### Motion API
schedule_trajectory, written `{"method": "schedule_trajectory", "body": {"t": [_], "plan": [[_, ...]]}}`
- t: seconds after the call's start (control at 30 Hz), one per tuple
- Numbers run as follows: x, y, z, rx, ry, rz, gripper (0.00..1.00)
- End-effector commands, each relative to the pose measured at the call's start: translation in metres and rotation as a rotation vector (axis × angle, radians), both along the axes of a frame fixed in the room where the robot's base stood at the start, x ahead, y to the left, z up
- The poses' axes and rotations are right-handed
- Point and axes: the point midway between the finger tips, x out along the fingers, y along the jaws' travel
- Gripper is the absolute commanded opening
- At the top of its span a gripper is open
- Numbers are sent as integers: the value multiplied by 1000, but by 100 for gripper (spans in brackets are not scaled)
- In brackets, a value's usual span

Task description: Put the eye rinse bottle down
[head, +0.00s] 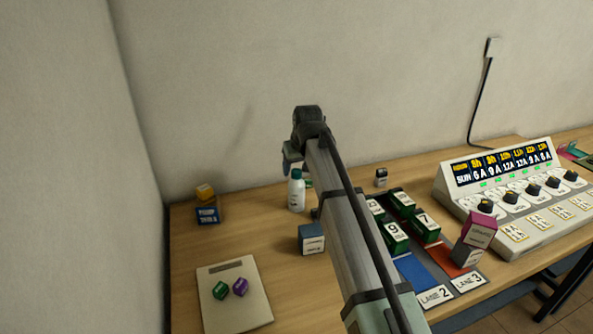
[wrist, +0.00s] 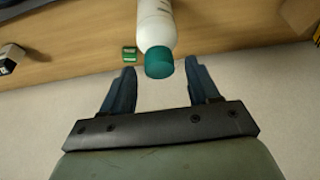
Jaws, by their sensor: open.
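The eye rinse bottle (head: 297,192), white with a teal cap, stands upright on the wooden table near the back wall. In the wrist view its white body (wrist: 155,24) and teal cap (wrist: 159,64) show in line with the gap between my fingers. My gripper (wrist: 161,80) is open, with one finger on each side of the cap's line and no visible contact. In the head view my gripper (head: 291,158) is just above the bottle, partly hidden by my own arm.
A blue box (head: 311,239) stands in front of the bottle. Yellow and blue boxes (head: 206,206) are at the left. A pale board (head: 238,309) holds green and purple cubes. Lane mats (head: 413,273) with green boxes and a charger console (head: 500,170) are to the right.

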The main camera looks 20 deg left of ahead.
Motion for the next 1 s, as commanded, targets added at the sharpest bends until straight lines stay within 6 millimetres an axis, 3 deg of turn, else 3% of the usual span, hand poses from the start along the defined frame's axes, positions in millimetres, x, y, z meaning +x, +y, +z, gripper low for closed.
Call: {"method": "schedule_trajectory", "body": {"t": [0.3,0.5,0.7,1.0], "plan": [[-16,-16,55,2,-2,0,61],[-24,-24,81,2,-2,0,61],[-28,-28,94,1,-1,0,61],[-29,-28,97,1,-1,0,61]]}}
